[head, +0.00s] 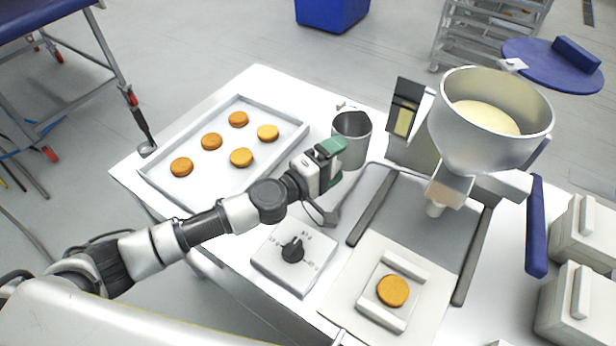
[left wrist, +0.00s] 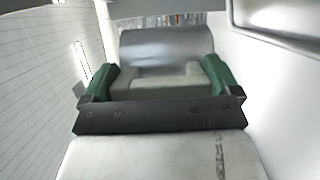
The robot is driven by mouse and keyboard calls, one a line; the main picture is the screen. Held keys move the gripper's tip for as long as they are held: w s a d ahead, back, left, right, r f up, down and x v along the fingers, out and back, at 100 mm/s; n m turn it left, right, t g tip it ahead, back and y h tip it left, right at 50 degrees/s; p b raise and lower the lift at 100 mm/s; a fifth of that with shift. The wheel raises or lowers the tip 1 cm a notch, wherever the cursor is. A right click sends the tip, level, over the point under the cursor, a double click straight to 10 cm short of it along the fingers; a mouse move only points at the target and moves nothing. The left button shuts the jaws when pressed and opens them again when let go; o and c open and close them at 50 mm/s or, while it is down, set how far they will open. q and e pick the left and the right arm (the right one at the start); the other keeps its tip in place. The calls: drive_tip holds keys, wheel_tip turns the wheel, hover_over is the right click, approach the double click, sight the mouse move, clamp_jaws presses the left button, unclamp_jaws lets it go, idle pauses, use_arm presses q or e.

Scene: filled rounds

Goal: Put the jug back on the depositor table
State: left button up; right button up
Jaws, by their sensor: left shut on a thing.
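The jug (head: 351,127) is a grey metal cup with an open top, upright at the white depositor table (head: 258,80), between the baking tray and the depositor. My left gripper (head: 334,160), with green fingers, is shut on the jug from its near side. In the left wrist view the jug (left wrist: 166,45) shows as a curved metal wall between the green fingers of the gripper (left wrist: 158,80). I cannot tell for sure whether its base touches the table; the gripper hides part of its lower side. My right gripper is not in view.
A tray (head: 165,192) with several round cakes lies left of the jug. The depositor's hopper (head: 450,130) stands to the right. A dial box (head: 290,257) and a cake (head: 393,291) on a plate are nearer. White lidded containers (head: 580,305) stand at the right edge.

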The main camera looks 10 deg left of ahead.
use_arm(q)
drive_tip(key=shift+w+a+f+b, duration=0.4)
drive_tip(key=shift+a+f+b, duration=0.3)
drive_tip(key=shift+a+f, duration=0.6)
drive_tip(key=shift+w+a+f+b, duration=0.4)
drive_tip(key=shift+a+f+b, duration=0.3)
drive_tip(key=shift+a+f, duration=0.6)
drive_tip(key=shift+w+a+f+b, duration=0.4)
drive_tip(key=shift+a+f+b, duration=0.4)
drive_tip(key=shift+f, duration=0.85)
drive_tip(key=shift+a, duration=0.1)
drive_tip(key=shift+f, duration=0.25)
drive_tip(key=o, duration=1.7)
drive_tip(key=shift+s+a+r, duration=0.1)
drive_tip(key=shift+r, duration=0.15)
drive_tip(key=b+v, duration=0.2)
drive_tip(key=v, duration=0.8)
drive_tip(key=shift+s+a+f, duration=0.15)
drive_tip(key=shift+s+a, duration=0.1)
drive_tip(key=shift+s, duration=0.05)
drive_tip(key=shift+s+a, duration=0.35)
drive_tip(key=shift+s, duration=0.05)
